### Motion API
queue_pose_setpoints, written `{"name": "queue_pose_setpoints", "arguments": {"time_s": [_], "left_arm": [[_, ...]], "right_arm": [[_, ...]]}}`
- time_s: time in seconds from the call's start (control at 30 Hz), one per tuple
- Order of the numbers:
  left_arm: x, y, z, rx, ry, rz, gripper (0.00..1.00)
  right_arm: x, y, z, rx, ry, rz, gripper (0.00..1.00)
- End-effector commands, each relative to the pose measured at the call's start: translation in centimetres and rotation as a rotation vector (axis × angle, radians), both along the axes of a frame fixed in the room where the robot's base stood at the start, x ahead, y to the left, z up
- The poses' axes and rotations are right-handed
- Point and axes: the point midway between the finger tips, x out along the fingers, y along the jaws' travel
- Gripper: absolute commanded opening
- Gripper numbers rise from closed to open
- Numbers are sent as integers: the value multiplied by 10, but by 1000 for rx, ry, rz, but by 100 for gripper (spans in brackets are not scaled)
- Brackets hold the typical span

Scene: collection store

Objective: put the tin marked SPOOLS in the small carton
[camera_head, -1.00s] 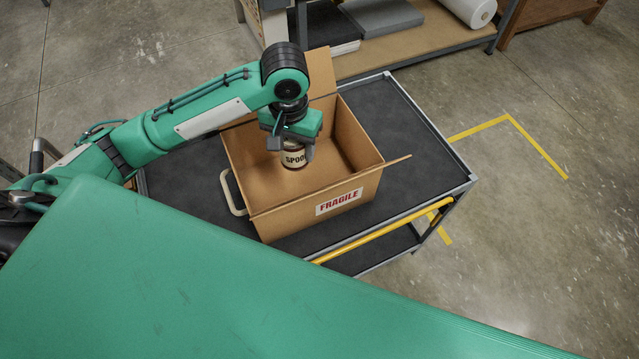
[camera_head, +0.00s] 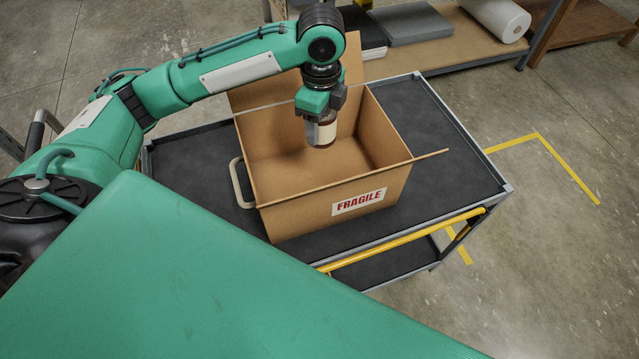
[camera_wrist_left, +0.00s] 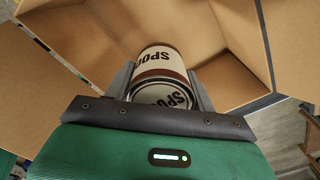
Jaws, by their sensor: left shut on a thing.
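The SPOOLS tin (camera_head: 321,132) is a small can with a cream label and dark brown bands. My left gripper (camera_head: 320,117) is shut on it and holds it over the open carton. In the left wrist view the tin (camera_wrist_left: 159,62) sits between the fingers, with part of its SPOOLS lettering readable and the carton's inside behind it. The carton (camera_head: 290,205) is brown cardboard with its flaps open and a FRAGILE label on its front. From the head view I cannot tell exactly how far the tin is above the carton floor. My right gripper is not in view.
The carton stands on a dark-topped cart (camera_head: 440,150) with a yellow handle bar (camera_head: 400,240). A pale handle (camera_head: 238,183) shows left of the carton. Behind is a low shelf with a grey slab (camera_head: 412,22) and a white roll (camera_head: 497,18).

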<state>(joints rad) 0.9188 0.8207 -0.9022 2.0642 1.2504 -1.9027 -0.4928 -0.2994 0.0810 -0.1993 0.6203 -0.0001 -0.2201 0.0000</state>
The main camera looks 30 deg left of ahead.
Motion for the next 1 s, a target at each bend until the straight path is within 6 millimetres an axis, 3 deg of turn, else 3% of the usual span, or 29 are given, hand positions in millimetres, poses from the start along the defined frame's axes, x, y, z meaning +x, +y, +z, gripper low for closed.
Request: {"name": "queue_pose_setpoints", "arguments": {"time_s": [0.2,0.37,0.47,1.0], "left_arm": [[7,6,7,-1,-1,-275,23],[8,7,9,-3,0,-366,23],[8,8,-1,-4,2,-382,23],[7,7,-131,-4,2,-381,23]], "right_arm": [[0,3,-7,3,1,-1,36],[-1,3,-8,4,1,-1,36],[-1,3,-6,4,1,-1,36],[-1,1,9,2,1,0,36]]}}
